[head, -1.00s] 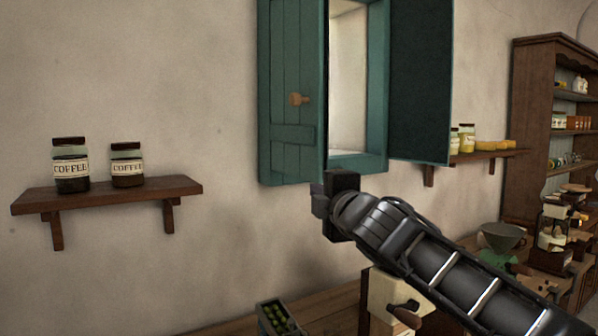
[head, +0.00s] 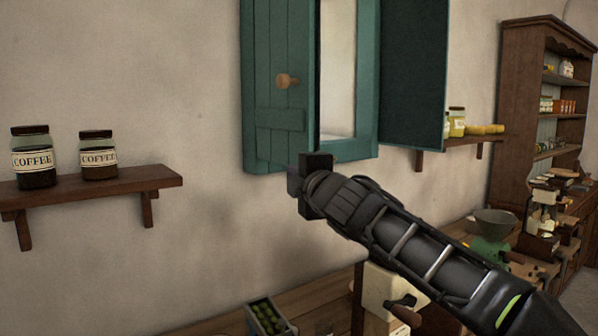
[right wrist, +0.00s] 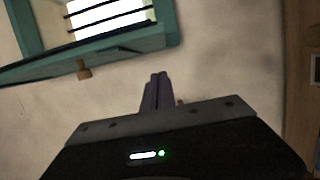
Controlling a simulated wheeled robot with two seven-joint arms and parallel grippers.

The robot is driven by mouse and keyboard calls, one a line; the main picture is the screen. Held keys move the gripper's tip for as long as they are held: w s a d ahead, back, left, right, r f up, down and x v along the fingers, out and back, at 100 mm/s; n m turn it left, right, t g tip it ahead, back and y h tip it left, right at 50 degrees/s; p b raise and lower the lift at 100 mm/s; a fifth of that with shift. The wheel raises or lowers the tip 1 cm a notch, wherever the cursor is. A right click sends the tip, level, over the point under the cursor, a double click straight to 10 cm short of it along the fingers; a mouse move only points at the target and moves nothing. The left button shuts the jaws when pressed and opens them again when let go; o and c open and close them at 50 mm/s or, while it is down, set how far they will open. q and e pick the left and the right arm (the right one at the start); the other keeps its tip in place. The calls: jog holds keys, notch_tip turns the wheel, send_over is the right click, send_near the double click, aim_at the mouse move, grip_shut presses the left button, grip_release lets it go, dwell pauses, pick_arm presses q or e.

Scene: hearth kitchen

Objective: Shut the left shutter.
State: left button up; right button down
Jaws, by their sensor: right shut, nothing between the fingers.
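The left shutter (head: 271,95) is a teal plank panel with a round wooden knob (head: 287,80), left of the window opening (head: 337,70). It stands open, out from the wall; its angle is hard to judge. In the right wrist view the shutter (right wrist: 120,50) shows nearly edge-on, with the knob (right wrist: 84,71) on its near face. My right gripper (head: 303,178) is at the shutter's lower right corner in the picture, below the knob. Its fingers (right wrist: 156,92) are together and empty, apart from the knob. Contact with the shutter cannot be told. My left gripper is not in view.
The right shutter (head: 412,75) stands open. A shelf (head: 95,187) with two coffee jars is at left. Below are a counter (head: 215,318), a crate of green fruit (head: 266,318) and a grinder (head: 385,290). The wall between shelf and window is clear.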

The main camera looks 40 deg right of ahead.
aim_at(296, 163)
jog(key=w+d+p, duration=0.1)
jog(key=w, duration=0.1)
jog(key=w+d+p, duration=0.4)
jog(key=w, duration=0.1)
jog(key=shift+d+r, duration=0.2)
jog(key=shift+d+f, duration=0.25)
jog(key=shift+d, duration=0.15)
